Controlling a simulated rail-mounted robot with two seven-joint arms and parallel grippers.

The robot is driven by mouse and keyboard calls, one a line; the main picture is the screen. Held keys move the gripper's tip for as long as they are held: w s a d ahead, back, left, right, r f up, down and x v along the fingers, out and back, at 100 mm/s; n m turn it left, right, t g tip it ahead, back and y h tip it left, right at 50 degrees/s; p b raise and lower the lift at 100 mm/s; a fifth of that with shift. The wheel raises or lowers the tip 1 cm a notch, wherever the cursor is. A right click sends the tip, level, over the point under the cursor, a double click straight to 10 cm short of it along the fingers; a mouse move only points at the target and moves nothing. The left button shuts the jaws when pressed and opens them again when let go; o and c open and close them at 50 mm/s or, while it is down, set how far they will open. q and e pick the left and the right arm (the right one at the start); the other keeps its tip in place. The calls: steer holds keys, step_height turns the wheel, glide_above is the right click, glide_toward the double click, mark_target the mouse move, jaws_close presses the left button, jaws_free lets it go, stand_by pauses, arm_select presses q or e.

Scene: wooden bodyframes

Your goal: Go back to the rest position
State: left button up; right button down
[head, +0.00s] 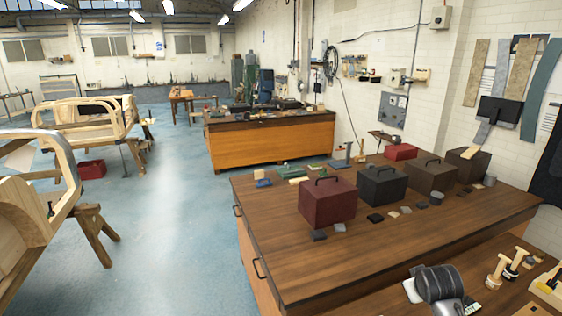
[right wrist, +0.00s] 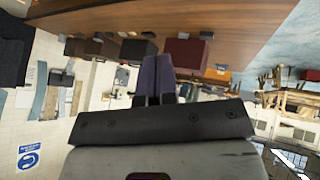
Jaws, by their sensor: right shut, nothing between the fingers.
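My right gripper (right wrist: 156,78) shows in the right wrist view, its two dark fingers closed together with nothing between them. That view is upside down, with the wooden workbench along its top. In the head view, a dark, ribbed part that looks like my right arm shows at the bottom right; the fingertips cannot be made out there. My left gripper is not in view.
The workbench (head: 270,222) carries a maroon toolbox (head: 328,204), a black toolbox (head: 381,186), a brown toolbox (head: 432,177) and small blocks. Small tools (head: 510,262) lie at the lower right. Wooden bodyframes (head: 92,125) stand at left. The blue floor (head: 170,230) between is clear.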

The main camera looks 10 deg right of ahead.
steer(key=s+a+r+t+y+p, duration=0.2)
steer(key=s+a+r+t+p, duration=0.15)
steer(key=s+a, duration=1.2)
steer(key=s+a+f+g+p, duration=0.1)
steer(key=s+f, duration=0.3)
steer(key=s, duration=0.5)
steer(key=s+a+f+g+y+p, duration=0.1)
steer(key=s+a+f+g+p, duration=0.1)
steer(key=s, duration=0.7)
steer(key=s+a+f+n+g+p, duration=0.1)
steer(key=s+a+f+g+p, duration=0.1)
steer(key=s, duration=0.7)
step_height(320, 180, down, 4)
steer(key=shift+s+a+r+g+y+p, duration=0.15)
steer(key=shift+s+g+y+p, duration=0.15)
steer(key=shift+g+p, duration=0.5)
